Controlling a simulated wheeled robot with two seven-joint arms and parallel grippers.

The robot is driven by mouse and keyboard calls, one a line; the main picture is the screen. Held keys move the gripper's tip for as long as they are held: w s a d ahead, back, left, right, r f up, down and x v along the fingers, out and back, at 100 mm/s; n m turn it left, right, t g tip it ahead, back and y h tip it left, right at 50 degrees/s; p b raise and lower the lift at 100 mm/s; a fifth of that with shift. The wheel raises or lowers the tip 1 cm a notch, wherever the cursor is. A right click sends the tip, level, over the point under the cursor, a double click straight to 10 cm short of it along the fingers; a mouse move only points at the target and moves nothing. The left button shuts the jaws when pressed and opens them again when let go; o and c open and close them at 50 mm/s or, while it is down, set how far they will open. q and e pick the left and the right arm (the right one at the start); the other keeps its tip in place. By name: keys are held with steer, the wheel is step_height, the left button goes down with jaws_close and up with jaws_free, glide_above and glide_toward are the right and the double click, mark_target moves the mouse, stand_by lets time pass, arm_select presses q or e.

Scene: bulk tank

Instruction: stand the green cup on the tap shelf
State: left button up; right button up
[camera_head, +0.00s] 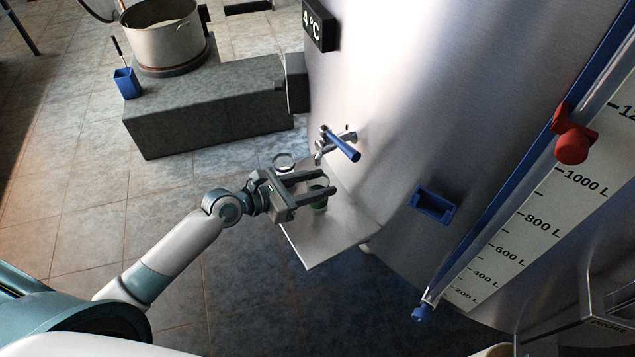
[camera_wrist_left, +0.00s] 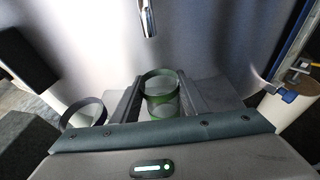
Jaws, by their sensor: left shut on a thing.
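The green cup (camera_wrist_left: 162,97) stands upright between the two fingers of my left gripper (camera_wrist_left: 160,100) in the left wrist view. In the head view the cup (camera_head: 319,200) is partly hidden by the fingers of my left gripper (camera_head: 322,186), which is shut on it. The cup is over or on the tap shelf (camera_head: 325,238), a pale metal plate on the tank's side; I cannot tell if its base touches. The tap (camera_head: 340,146) with a blue handle is just above and behind the cup; its spout (camera_wrist_left: 147,18) shows in the wrist view. My right gripper is not in view.
A clear round vessel (camera_head: 284,162) is left of the gripper near the shelf's far corner. The steel tank (camera_head: 420,110) rises behind the shelf. A blue holder (camera_head: 433,204) and a volume scale with a red slider (camera_head: 573,140) are on the right. The shelf's front part is bare.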

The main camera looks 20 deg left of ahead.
arm_select(q)
steer(key=shift+f, duration=0.1)
steer(key=o, duration=1.1)
steer(key=shift+o, duration=0.2)
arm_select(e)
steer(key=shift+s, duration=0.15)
arm_select(q)
steer(key=shift+s+a, duration=0.2)
steer(key=shift+a, duration=0.05)
steer(key=b+v, duration=0.1)
steer(key=v, duration=1)
steer(key=shift+s+r+b, duration=0.15)
steer(key=shift+r+b, duration=0.15)
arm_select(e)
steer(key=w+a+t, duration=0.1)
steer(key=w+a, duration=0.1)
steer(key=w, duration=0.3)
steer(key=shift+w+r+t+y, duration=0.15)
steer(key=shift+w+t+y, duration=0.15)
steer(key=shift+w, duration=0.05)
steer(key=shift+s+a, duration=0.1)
